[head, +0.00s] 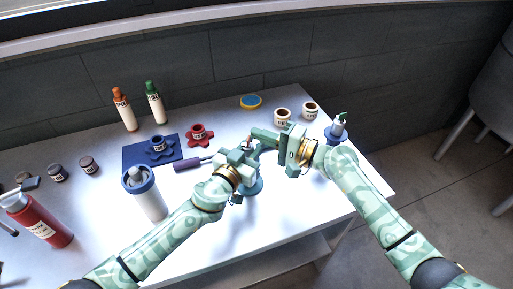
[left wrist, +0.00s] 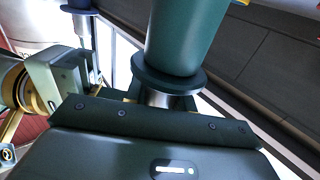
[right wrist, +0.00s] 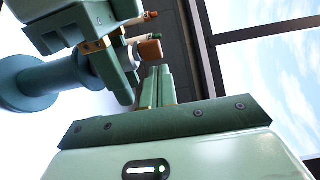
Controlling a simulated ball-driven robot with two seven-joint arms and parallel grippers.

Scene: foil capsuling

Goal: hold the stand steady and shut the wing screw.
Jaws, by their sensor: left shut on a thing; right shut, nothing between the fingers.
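The teal stand (head: 257,187) is on the table's front part, mostly hidden under my grippers in the head view. In the left wrist view its dark green body and flange (left wrist: 185,45) rise above a metal part. My left gripper (head: 248,153) is shut on the stand. My right gripper (head: 257,135) is shut and empty, close beside the upper end of the stand. In the right wrist view its closed fingertips (right wrist: 160,70) are just below a small brown piece (right wrist: 150,49), which may be the wing screw; whether they touch is unclear. The stand's round base (right wrist: 18,85) shows at left.
A blue stand (head: 334,135) is to the right, near my right forearm. Two cream jars (head: 282,116) (head: 310,109) stand behind. The table's front right is clear.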

